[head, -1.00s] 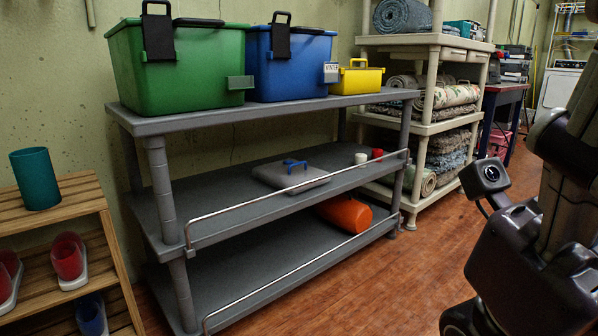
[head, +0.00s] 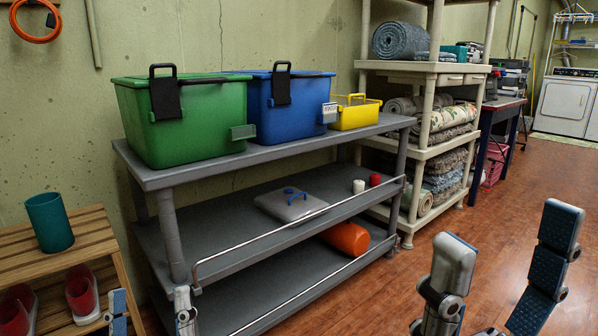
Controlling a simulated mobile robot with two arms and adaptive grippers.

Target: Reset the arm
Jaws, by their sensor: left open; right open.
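My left gripper (head: 150,298) shows at the lower left edge. Its two blue-and-grey fingers are apart with nothing between them, in front of the wooden rack and the grey shelf's left post. My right gripper (head: 507,238) points up at the lower right, over the wooden floor. Its two fingers are wide apart and empty. The rest of both arms is mostly below the picture.
A grey shelf (head: 205,229) holds green (head: 185,135), blue (head: 303,110) and yellow (head: 358,115) bins. A wooden rack (head: 97,238) bears a teal cup (head: 50,222). A beige shelf (head: 408,68) holds rolled rugs. Open floor (head: 545,170) lies at right.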

